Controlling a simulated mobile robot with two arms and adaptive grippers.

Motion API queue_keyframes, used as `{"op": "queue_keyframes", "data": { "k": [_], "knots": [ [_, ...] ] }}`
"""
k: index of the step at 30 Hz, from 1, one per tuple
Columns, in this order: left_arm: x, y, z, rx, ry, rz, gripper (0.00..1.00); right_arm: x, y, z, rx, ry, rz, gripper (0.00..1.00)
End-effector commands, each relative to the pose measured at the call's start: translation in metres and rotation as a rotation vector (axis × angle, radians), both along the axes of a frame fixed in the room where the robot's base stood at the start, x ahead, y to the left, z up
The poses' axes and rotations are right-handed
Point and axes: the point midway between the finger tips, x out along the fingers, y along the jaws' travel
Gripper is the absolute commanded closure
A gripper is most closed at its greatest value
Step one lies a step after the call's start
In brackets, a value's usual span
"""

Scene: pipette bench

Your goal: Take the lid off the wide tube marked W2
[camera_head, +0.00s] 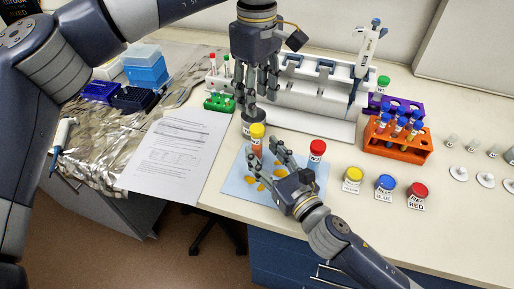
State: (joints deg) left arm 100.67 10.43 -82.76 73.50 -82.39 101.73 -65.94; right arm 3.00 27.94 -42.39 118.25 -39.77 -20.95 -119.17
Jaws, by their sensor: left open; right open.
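My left gripper (261,94) points down, open, above and behind the yellow lid. My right gripper (266,151) is open, low over the mat, its fingers close to the yellow-lidded tube's body. I cannot tell whether they touch it. The fingers hide the tube's lower part.
A white pipette stand (312,108) is behind the grippers. An orange rack (396,148) with tubes stands right. Yellow (352,174), blue (385,182) and red (418,189) lidded jars line the front. A paper sheet (172,150) lies left.

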Motion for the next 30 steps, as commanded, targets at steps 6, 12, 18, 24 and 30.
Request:
{"op": "queue_keyframes", "data": {
  "k": [6, 12, 18, 24, 30],
  "knots": [
    [0.0, 0.0, 0.0, -0.001, 0.0, -0.001, 0.56, 0.023, 0.014, 0.001, 0.001, -0.001, 0.0, 0.53],
    [0.0, 0.0, 0.0, -0.001, 0.0, -0.001, 0.56, 0.03, 0.019, 0.0, 0.001, 0.001, 0.001, 0.53],
    [0.0, 0.0, 0.0, -0.001, 0.0, -0.001, 0.56, 0.03, 0.019, 0.0, 0.0, 0.001, 0.001, 0.53],
    [0.0, 0.0, 0.0, -0.001, 0.0, -0.001, 0.56, 0.03, 0.018, 0.0, 0.0, 0.001, 0.001, 0.94],
    [0.0, 0.0, 0.0, -0.001, 0.0, -0.004, 0.56, 0.03, 0.018, 0.0, 0.0, 0.001, 0.001, 1.0]
  ]
}}
